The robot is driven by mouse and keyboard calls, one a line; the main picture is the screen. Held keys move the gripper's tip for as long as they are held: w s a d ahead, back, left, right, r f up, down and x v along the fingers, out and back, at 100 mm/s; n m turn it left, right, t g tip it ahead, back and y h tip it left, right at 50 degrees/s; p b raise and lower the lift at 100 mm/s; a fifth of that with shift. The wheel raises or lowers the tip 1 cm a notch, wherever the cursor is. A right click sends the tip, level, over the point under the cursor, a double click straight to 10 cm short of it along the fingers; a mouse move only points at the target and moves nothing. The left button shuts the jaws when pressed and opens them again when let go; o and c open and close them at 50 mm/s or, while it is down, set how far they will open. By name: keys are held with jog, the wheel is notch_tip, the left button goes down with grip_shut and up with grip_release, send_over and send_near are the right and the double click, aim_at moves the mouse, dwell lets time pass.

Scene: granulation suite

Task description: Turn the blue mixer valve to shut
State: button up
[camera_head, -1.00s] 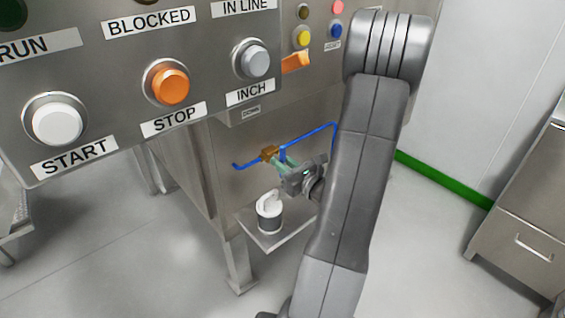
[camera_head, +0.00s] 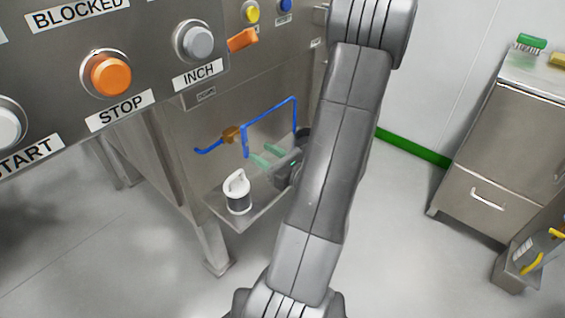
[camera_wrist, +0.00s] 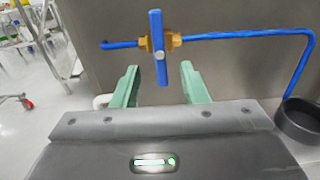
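The mixer valve has a brass body (camera_wrist: 174,41) on a blue pipe (camera_wrist: 235,35). Its blue handle (camera_wrist: 157,47) stands upright in the wrist view, crosswise to the pipe. In the head view the valve body (camera_head: 231,134) and handle (camera_head: 245,142) show on the machine's side below the button panel. My gripper (camera_wrist: 160,84) is open, its two green fingers apart and empty. The handle's lower end is in line with the gap between them, beyond the fingertips.
A white-topped canister (camera_head: 239,193) stands on a small shelf (camera_head: 262,205) below the valve. A dark round cup (camera_wrist: 300,122) is at the right in the wrist view. The panel carries an orange STOP button (camera_head: 110,76). A steel cabinet (camera_head: 490,150) stands at the right.

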aim_at(247, 143)
jog(key=v, duration=0.6)
jog(key=shift+p, duration=0.3)
jog(key=b+x, duration=0.1)
jog(key=x, duration=1.2)
jog(key=shift+w+a+b, duration=0.25)
jog(key=shift+a+b, duration=0.05)
jog(key=shift+b, duration=0.1)
